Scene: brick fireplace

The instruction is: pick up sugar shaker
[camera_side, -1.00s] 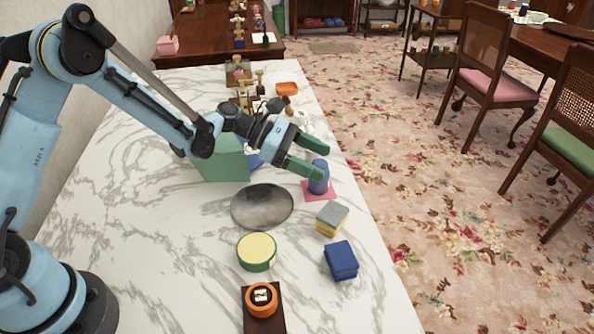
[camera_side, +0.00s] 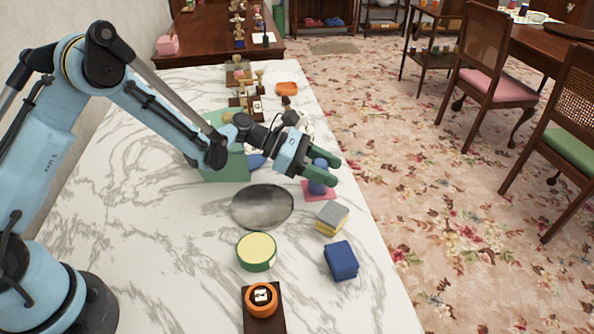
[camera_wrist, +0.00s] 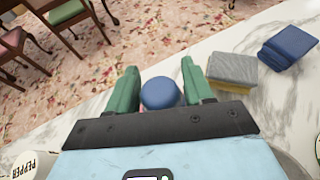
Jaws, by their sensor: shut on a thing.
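The sugar shaker, a blue cylinder (camera_side: 318,188) with no label in sight, stands upright on a small pink mat (camera_side: 307,189) near the table's right edge. My gripper (camera_side: 331,170) reaches over it from the left with green fingers on either side, shut on its upper part. In the wrist view the shaker's round blue top (camera_wrist: 160,93) sits between the fingers of my gripper (camera_wrist: 161,80). The fingers hide part of its sides.
A grey-and-yellow sponge (camera_side: 332,218) and a folded blue cloth (camera_side: 341,260) lie nearby. A dark round plate (camera_side: 262,207) and a green box (camera_side: 225,165) are to the left. A white canister marked PEPPER (camera_wrist: 25,165) shows in the wrist view.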

